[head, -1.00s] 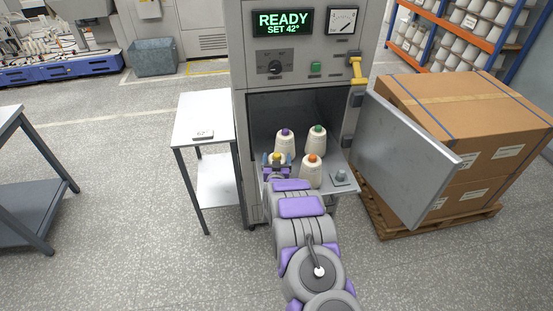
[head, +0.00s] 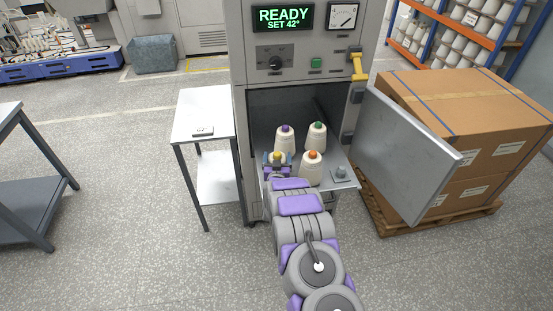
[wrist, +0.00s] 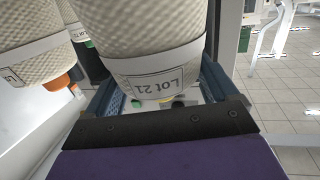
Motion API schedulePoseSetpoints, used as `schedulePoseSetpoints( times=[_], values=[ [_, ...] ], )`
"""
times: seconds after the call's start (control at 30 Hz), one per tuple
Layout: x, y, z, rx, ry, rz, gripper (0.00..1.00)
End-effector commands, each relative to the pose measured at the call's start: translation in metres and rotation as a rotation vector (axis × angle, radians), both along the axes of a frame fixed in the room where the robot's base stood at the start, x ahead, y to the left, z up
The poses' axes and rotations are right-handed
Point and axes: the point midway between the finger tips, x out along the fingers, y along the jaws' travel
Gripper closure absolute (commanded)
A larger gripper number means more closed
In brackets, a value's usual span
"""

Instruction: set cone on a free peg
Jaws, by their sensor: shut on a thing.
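My gripper (head: 277,162) is shut on a cream cone with a yellow tip (head: 277,155), at the front left of the tray (head: 328,184). In the wrist view its fingers (wrist: 165,88) lie on both sides of this cone (wrist: 160,50), which has a "Lot 21" label. A purple-tipped cone (head: 285,141), a green-tipped cone (head: 316,137) and an orange-tipped cone (head: 311,170) stand upright on the tray. A bare grey peg (head: 340,173) shows at the front right. My gripper hides the held cone's base and what is under it.
The tray is at the mouth of an open grey cabinet (head: 240,75). Its door (head: 405,160) stands open to the right, beside cardboard boxes (head: 480,115) on a pallet (head: 440,222). A side table (head: 203,108) stands close on the left. The floor in front is clear.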

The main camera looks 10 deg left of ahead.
Motion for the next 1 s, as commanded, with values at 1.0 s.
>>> schedulePoseSetpoints(
  times=[1.0],
  values=[
    [0.0,0.0,-0.011,0.0,-0.002,0.001,0.8]
  ],
)
